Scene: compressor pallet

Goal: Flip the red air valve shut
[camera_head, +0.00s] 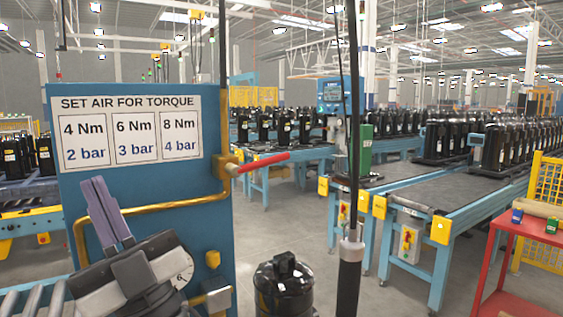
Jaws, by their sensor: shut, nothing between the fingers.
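The red air valve handle (264,162) sticks out to the right from a brass valve body (226,166) at the right edge of the blue panel (210,235). The handle lies nearly level, its free end slightly higher. A brass pipe (150,206) bends across the panel and runs up to the valve. My gripper (97,184) is in front of the panel at the lower left. Its two purple-grey fingers point up and are shut together, with nothing between them. It is well left of and below the handle, apart from it.
A sign (131,128) on the panel pairs torques with bar values. A black tool (350,265) hangs upright on a cable right of the valve. A black compressor (284,287) stands below. Conveyors (440,200) fill the back right, with a red table (513,240) at far right.

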